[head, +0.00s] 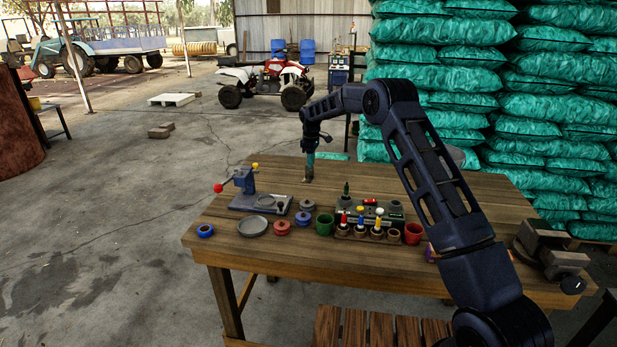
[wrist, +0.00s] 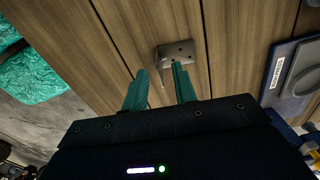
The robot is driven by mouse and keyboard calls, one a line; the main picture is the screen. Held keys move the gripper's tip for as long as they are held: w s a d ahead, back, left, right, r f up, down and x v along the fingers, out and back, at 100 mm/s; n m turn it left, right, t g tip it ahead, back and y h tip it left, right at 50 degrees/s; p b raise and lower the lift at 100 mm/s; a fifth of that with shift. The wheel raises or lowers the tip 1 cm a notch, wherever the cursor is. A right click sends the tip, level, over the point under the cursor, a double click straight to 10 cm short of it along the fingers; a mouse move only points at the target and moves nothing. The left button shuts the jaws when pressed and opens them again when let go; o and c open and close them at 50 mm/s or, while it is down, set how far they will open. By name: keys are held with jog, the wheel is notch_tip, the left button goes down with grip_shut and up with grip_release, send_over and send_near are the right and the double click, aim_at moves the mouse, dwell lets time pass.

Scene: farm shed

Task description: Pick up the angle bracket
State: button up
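The angle bracket (wrist: 182,47) is a small grey metal piece with holes in its flat plate. In the wrist view it lies on the wooden table top, just ahead of my fingertips. My gripper (wrist: 160,68) is open, with its two teal fingers apart. One upright part of the bracket appears between the fingertips, and the right fingertip overlaps the plate's lower edge in the picture. I cannot tell whether either finger touches it. In the head view my gripper (head: 309,166) points down over the table's far left part, and the bracket is too small to make out clearly.
The wooden table (head: 225,235) holds a blue clamp fixture (head: 262,202), a grey dish (head: 253,226), several small coloured pots and a dark tray with bottles. A vise (head: 552,249) stands at the right end. Stacked teal sacks (head: 545,120) rise behind the table.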

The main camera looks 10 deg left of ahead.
aim_at(309, 176)
jog(key=shift+w+a+f, duration=0.1)
jog(key=shift+a+f, duration=0.1)
jog(key=shift+f, duration=1.15)
jog(key=shift+w+a+f, duration=0.1)
jog(key=shift+a+f, duration=0.1)
jog(key=shift+f, duration=1.15)
grip_shut()
